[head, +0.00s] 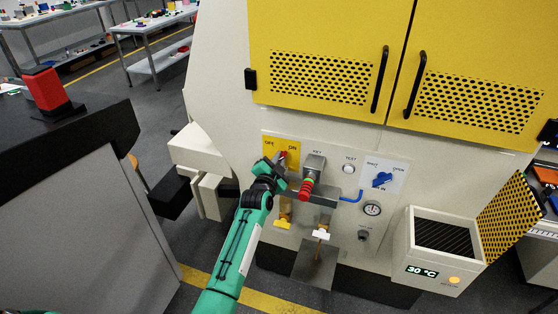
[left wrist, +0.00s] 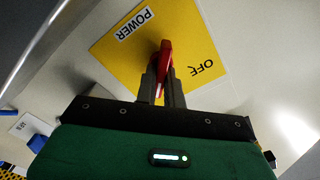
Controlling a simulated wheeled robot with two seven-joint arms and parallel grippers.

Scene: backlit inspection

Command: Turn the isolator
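The isolator is a red handle (head: 284,154) on a yellow plate (head: 269,150) marked OFF and ON, on the pale front panel of the machine. My left gripper (head: 281,160) is at this handle and covers much of it in the head view. In the left wrist view the red handle (left wrist: 166,57) stands between the two fingers of my left gripper (left wrist: 163,88), which look closed against its sides. The plate (left wrist: 118,52) shows POWER and OFF there; ON is not seen. The handle's exact angle is hard to tell. My right gripper is not in view.
Beside the plate are a key unit (head: 314,166) with a red and green grip, a white test button (head: 349,169), a blue knob (head: 381,180) and a gauge (head: 372,209). A box reading 30 °C (head: 440,285) stands at right. A dark-topped counter (head: 90,125) is at left.

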